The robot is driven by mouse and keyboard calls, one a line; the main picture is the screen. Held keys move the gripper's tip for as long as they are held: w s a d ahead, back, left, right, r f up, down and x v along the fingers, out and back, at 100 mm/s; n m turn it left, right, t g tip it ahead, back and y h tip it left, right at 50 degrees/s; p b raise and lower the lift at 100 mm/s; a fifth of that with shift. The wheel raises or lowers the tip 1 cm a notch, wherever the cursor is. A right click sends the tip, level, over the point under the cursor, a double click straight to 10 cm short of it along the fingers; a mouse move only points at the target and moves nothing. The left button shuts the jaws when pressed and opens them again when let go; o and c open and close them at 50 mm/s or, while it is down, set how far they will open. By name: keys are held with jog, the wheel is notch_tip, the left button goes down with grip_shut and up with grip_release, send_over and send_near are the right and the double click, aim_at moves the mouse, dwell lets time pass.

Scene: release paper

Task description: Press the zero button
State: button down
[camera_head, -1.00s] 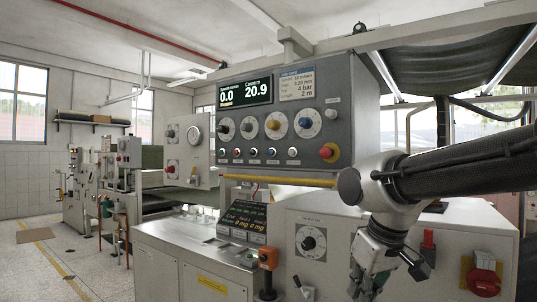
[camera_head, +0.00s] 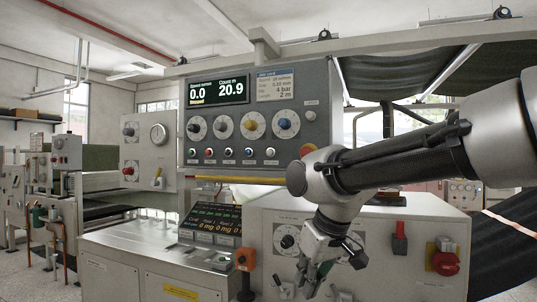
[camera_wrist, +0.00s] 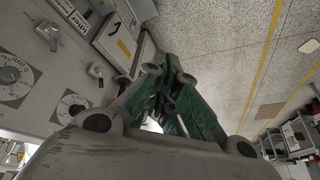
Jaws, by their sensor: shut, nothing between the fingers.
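The grey control panel (camera_head: 318,128) hangs above the machine, with a row of small buttons (camera_head: 241,152) under its dials. Their labels are too small to read, so I cannot tell which is the zero button. The display (camera_head: 217,91) reads 0.0 and 20.9. My gripper (camera_head: 312,285) points down in front of the white machine cabinet, below and to the right of the button row, touching nothing that I can see. It is shut and empty. In the wrist view, its green-sided fingers (camera_wrist: 165,98) come together above the floor.
A lower console with a dark readout (camera_head: 212,218) stands left of my gripper, with an orange switch box (camera_head: 245,259) beside it. A yellow bar (camera_head: 235,180) runs below the panel. A red knob (camera_head: 445,263) sits on the cabinet at right.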

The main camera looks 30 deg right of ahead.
aim_at(270, 152)
jog(key=w+a+r+m+t+y, duration=0.1)
jog(key=w+r+t, duration=0.2)
jog(key=w+r, duration=0.45)
jog(key=w+a+r+m+t+y, duration=0.15)
jog(key=w+r, duration=0.25)
jog(key=w, duration=0.6)
jog(key=w+d+r+m+t+h, duration=0.2)
jog(key=w+d+r+m+t, duration=0.1)
jog(key=w+r, duration=0.4)
jog(key=w+d+r+m+t+h, duration=0.3)
jog(key=w+d+r+t, duration=0.1)
jog(key=w, duration=0.6)
notch_tip(270, 152, up, 3)
jog(key=shift+w+d+f, duration=0.15)
jog(key=shift+w+d, duration=0.1)
jog(key=shift+d, duration=0.55)
jog(key=shift+w+d, duration=0.1)
jog(key=shift+w+d, duration=0.85)
jog(key=shift+d, duration=0.25)
jog(key=shift+w+d, duration=0.9)
jog(key=shift+d, duration=0.25)
jog(key=shift+w+d, duration=0.85)
jog(key=shift+d, duration=0.25)
jog(key=shift+w+d, duration=0.1)
jog(key=shift+w+d, duration=0.2)
